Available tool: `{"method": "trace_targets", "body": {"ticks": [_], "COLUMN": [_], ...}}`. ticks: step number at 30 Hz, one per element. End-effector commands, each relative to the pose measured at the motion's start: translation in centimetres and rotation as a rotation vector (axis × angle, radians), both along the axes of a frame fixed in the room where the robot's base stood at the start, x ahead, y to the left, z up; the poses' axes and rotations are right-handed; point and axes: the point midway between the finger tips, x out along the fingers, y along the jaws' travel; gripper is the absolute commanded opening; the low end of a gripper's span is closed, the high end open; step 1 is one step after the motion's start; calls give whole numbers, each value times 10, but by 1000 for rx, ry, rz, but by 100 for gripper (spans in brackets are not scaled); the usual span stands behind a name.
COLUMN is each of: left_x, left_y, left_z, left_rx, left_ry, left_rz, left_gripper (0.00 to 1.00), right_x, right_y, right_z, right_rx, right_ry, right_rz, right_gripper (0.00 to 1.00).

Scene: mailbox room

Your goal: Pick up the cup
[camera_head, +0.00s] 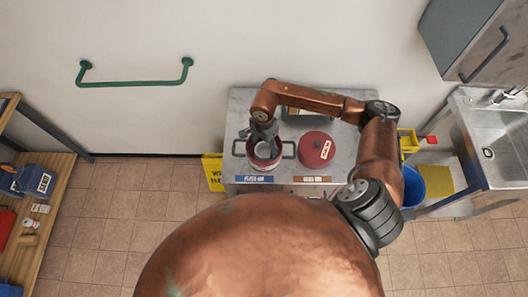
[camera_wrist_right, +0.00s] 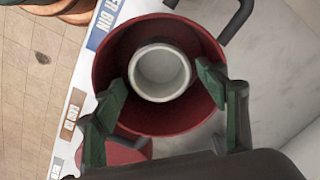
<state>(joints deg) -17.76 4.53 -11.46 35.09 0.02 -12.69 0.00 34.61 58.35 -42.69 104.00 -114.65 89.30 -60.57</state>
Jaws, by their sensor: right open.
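A white cup (camera_head: 266,151) stands inside a red pot (camera_head: 264,166) on the counter, with its open mouth facing up. In the right wrist view the cup (camera_wrist_right: 160,73) sits off-centre within the red pot (camera_wrist_right: 122,60). My right gripper (camera_head: 263,140) reaches down over the pot and partly covers the cup in the head view. In the wrist view the right gripper (camera_wrist_right: 163,84) is open, with one finger on either side of the near part of the cup. I cannot tell how deep the fingers are in the pot. My left gripper is not in view.
Pot handles stick out at the sides. A blue label (camera_head: 254,180) marks the counter's front edge. A sink (camera_head: 497,140) and blue bucket (camera_head: 413,185) stand to the right.

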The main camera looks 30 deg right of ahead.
Motion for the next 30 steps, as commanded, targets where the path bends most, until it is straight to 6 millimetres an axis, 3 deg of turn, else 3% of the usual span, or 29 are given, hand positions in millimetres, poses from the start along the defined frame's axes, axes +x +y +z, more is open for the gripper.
{"method": "trace_targets", "body": {"ticks": [7,16,27,30], "left_x": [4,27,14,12], "left_y": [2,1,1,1], "left_z": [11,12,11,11], "left_rx": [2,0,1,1], "left_ry": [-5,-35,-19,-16], "left_rz": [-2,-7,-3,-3], "left_gripper": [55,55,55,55], "right_x": [-1,-1,-1,-1], "right_y": [-2,-3,-3,-3], "right_z": [-33,-39,-39,-38], "right_rx": [0,0,-1,-1], "right_ry": [2,0,0,0], "right_rz": [-3,-3,-4,-4], "right_gripper": [66,66,41,40]}}
